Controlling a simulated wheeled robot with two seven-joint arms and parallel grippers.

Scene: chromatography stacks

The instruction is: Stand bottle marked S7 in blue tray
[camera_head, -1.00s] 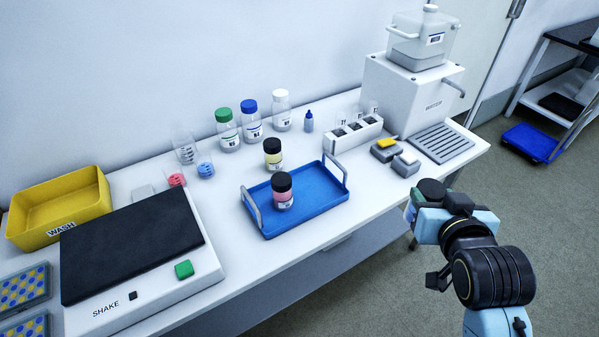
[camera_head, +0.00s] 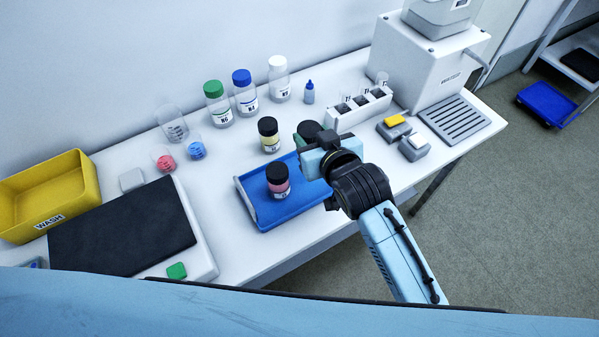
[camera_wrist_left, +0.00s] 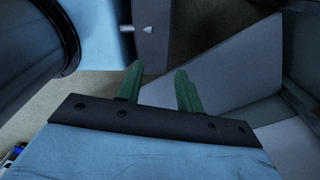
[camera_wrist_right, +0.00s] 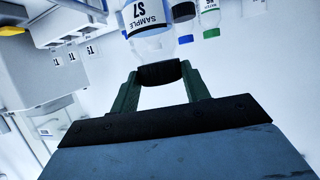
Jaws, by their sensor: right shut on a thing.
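The bottle marked S7 (camera_wrist_right: 150,22), clear with a white "SAMPLE S7" label and dark cap, hangs in my right gripper (camera_wrist_right: 160,76), whose green fingers are shut on its cap. It appears upright. In the head view my right gripper (camera_head: 312,154) is at the right end of the blue tray (camera_head: 262,214); a dark round cap (camera_head: 309,131) shows behind it, and the bottle's body is hidden. The gap to the tray cannot be told. A black-capped bottle with pink contents (camera_head: 278,182) stands in the tray. My left gripper (camera_wrist_left: 158,82) is open and empty, seen only in its wrist view.
A black-capped yellow bottle (camera_head: 268,134) stands just behind the tray. Green-, blue- and white-capped bottles (camera_head: 244,98) stand farther back. A white vial rack (camera_head: 360,110) is to the right; the shaker (camera_head: 120,232) and yellow WASH bin (camera_head: 45,192) are left.

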